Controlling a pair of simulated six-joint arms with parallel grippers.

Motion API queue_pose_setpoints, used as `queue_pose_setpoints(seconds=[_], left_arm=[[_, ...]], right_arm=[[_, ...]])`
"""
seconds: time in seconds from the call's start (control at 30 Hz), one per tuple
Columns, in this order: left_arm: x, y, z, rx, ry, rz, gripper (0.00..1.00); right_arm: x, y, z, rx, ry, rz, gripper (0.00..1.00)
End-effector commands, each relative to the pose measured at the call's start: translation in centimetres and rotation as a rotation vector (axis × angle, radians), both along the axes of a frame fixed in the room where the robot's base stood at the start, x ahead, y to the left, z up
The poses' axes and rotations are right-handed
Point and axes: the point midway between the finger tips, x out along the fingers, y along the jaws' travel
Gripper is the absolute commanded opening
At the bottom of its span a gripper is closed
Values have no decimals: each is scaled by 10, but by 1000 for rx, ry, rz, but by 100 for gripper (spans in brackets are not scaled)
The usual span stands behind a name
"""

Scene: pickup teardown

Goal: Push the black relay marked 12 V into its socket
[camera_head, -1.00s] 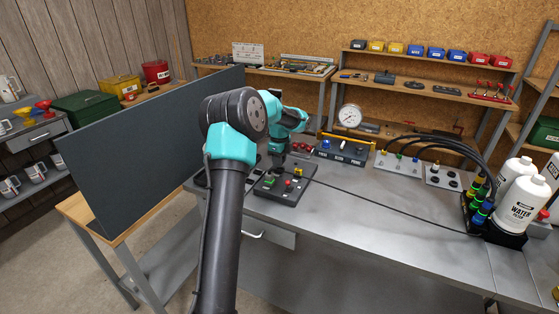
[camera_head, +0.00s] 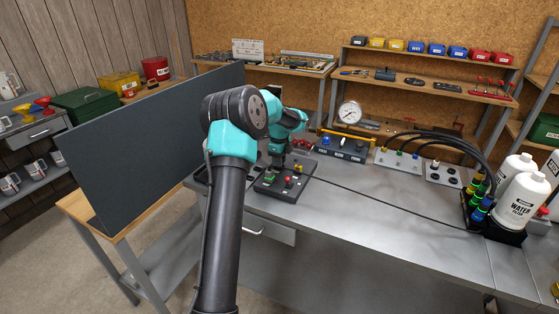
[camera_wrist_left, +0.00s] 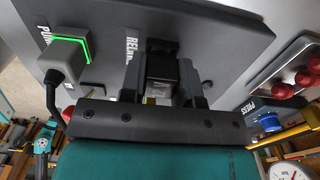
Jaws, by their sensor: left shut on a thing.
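My left gripper (camera_wrist_left: 162,82) is shut on the black relay (camera_wrist_left: 160,66), with a finger on each side of it. The relay is at the place labelled RELAY on the dark panel (camera_wrist_left: 105,25). The 12 V marking cannot be read, and the socket is hidden behind the relay and fingers. I cannot tell how deep the relay sits. In the head view, my left gripper (camera_head: 277,160) is over the back left part of the dark panel (camera_head: 267,190), and the relay is too small to make out. My right gripper is not in view.
A grey plug (camera_wrist_left: 70,50) with a green-lit rim and a cable sits beside the relay. White bottles (camera_head: 520,200) stand at the right. The bench top (camera_head: 370,215) is mostly clear, crossed by a black cable.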

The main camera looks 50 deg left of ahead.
Motion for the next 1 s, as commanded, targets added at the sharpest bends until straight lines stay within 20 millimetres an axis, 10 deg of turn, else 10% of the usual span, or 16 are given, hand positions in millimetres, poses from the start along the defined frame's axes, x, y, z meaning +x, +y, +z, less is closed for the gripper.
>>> queue_pose_setpoints(seconds=[1.0], left_arm=[[0,0,-12,-2,1,0,0]], right_arm=[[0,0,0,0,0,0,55]])
